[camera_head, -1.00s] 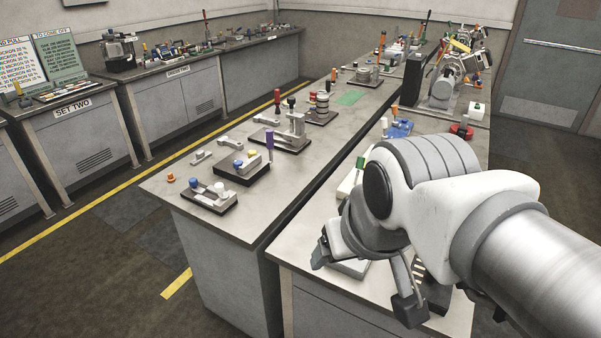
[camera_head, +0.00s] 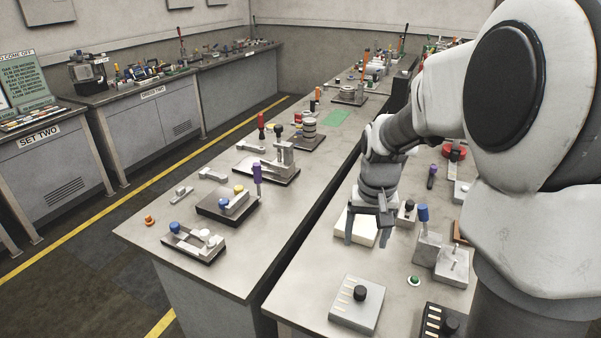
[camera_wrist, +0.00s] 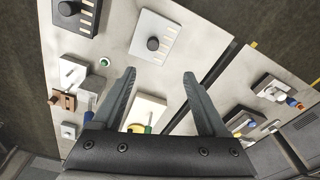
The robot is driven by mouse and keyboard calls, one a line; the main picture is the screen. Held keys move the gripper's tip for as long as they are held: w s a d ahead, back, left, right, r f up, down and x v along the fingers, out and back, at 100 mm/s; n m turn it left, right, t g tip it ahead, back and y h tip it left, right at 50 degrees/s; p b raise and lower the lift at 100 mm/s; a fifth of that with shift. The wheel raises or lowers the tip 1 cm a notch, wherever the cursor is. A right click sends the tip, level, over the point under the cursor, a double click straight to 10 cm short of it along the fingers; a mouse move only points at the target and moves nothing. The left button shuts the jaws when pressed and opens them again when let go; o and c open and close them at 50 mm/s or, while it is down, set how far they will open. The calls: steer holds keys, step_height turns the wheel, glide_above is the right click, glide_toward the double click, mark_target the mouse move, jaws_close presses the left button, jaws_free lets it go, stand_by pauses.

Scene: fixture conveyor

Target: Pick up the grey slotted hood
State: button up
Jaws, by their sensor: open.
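The grey slotted hood appears to be the light grey, flat square piece with a black knob and a row of pale slots (camera_head: 345,318). It lies on the near end of the right bench, and in the wrist view it is at the top middle (camera_wrist: 168,24). My gripper (camera_head: 367,231) is open and empty, pointing down over the bench behind the hood, near a white block (camera_head: 352,232). In the wrist view the spread fingers (camera_wrist: 159,73) stand apart from the hood, with nothing between the tips.
A black slotted piece with a dark knob (camera_head: 431,322) lies right of the hood. A grey block with a blue handle (camera_head: 428,248) and a small green button (camera_head: 414,281) are behind it. A gap separates the left bench (camera_head: 250,268), which carries several fixtures.

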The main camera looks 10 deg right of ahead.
steer(key=g, duration=0.1)
glide_above(361, 291)
step_height(361, 291, down, 6)
steer(key=shift+m, duration=0.4)
step_height(361, 291, down, 17)
steer(key=shift+f+p, duration=0.15)
steer(key=shift+p, duration=1.1)
jaws_close()
